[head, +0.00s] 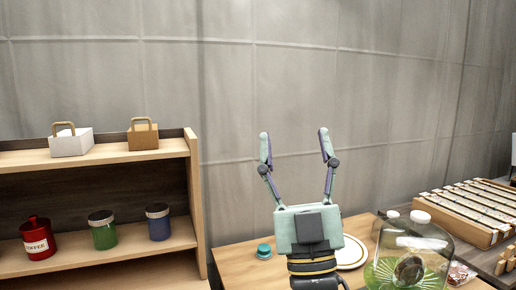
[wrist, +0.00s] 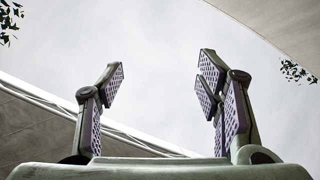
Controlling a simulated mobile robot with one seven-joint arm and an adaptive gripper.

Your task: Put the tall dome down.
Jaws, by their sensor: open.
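A clear glass dome (head: 432,243) with a white knob stands on the table at the lower right of the head view. A green round base and a dark round shape show through its glass. A second white knob shows just left and behind it, and what it belongs to is mostly hidden. I cannot tell for sure which one is the tall dome. My gripper (head: 296,146) points upward, left of the dome and apart from it. Its fingers are spread wide with nothing between them. In the wrist view the open fingers (wrist: 162,75) face only sky and canopy.
A white plate with a gold rim (head: 352,252) lies partly behind my gripper. A small teal item (head: 263,251) sits left of it on the wooden table (head: 234,262). A wooden slatted tray (head: 470,212) is at right. A shelf (head: 95,156) with bags and canisters stands left.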

